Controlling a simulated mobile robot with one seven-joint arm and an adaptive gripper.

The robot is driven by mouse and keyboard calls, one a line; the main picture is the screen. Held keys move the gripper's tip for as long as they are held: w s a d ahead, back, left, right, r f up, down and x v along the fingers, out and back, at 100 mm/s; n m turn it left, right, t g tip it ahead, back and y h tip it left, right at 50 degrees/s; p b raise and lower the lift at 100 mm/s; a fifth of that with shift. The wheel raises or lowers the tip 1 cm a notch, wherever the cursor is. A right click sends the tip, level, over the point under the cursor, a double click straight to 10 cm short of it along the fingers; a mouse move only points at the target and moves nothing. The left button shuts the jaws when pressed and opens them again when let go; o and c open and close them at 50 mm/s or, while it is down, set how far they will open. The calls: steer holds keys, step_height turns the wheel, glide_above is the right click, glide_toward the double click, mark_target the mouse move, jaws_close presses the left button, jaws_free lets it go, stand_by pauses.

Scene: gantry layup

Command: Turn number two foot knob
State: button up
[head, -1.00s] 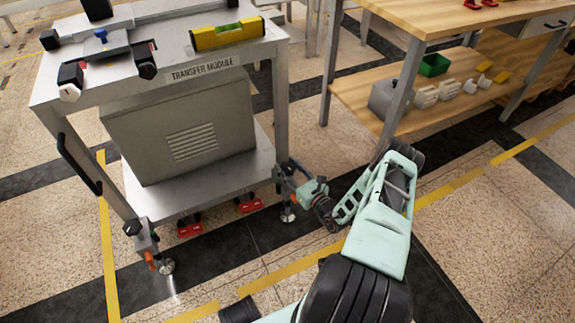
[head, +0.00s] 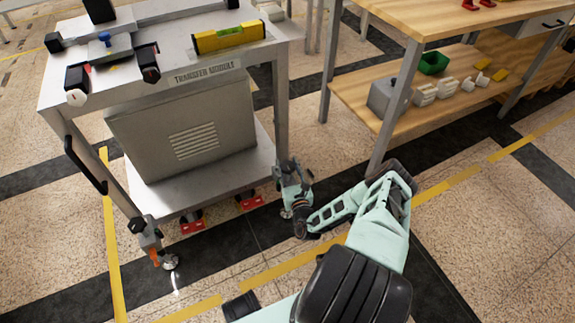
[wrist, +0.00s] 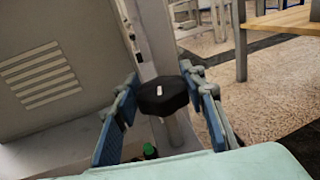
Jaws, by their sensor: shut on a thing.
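The transfer module (head: 90,100) is a grey metal cart on adjustable feet. A black faceted knob (wrist: 163,97) with a small white mark sits by a leg in the wrist view; I cannot read the mark. My gripper (wrist: 160,112) has its blue-padded fingers on either side of this knob and is shut on it. In the head view my gripper (head: 290,182) is at the cart's right front leg and hides the knob there. Another black foot knob (head: 137,224) is on the left front leg, above a round foot pad (head: 170,262).
Red pedals (head: 192,226) sit under the cart's lower shelf. A yellow spirit level (head: 228,36) lies on top. A wooden bench (head: 450,22) with a loaded lower shelf stands to the right. The floor in front is clear.

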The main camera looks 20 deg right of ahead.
steer(key=o, duration=1.2)
steer(key=shift+c, duration=0.2)
step_height(320, 180, up, 9)
steer(key=shift+r, duration=0.5)
